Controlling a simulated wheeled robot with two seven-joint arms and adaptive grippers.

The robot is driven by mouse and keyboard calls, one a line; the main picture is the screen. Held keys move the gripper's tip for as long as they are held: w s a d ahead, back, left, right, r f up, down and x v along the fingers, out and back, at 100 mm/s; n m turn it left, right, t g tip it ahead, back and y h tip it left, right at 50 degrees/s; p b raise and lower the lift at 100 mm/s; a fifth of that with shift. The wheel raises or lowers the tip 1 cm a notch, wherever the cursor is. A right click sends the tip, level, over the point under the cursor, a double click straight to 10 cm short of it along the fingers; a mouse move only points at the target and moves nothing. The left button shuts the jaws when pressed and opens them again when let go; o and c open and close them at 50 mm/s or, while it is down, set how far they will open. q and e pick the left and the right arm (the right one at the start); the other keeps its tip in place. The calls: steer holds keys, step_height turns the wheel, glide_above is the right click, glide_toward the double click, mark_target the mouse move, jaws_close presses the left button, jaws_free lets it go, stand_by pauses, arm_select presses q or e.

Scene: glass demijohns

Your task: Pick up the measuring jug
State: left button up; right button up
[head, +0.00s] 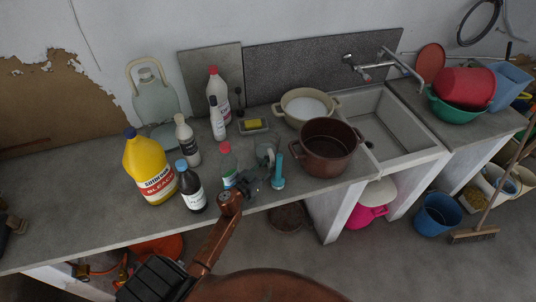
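A clear, greyish vessel that looks like the measuring jug (266,153) stands on the grey counter (85,195), between a green-tinted bottle and the brown pot. My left gripper (256,178) is just in front of it at the counter's front edge, with the arm reaching up from the lower left. The dark fingers are small and blend with what lies behind, so I cannot tell their opening or whether they touch the jug. The jug's lower part is partly hidden by the gripper. My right gripper is not in view.
A red-capped green-tinted bottle (228,164) stands close left of the gripper, and a teal upright item (278,172) close right. A brown pot (326,148) is further right, before the sink (385,130). A dark bottle (191,187) and yellow bleach jug (148,168) stand left.

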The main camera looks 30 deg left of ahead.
arm_select(q)
jaws_close()
steer(key=shift+r, duration=0.1)
stand_by(0.5)
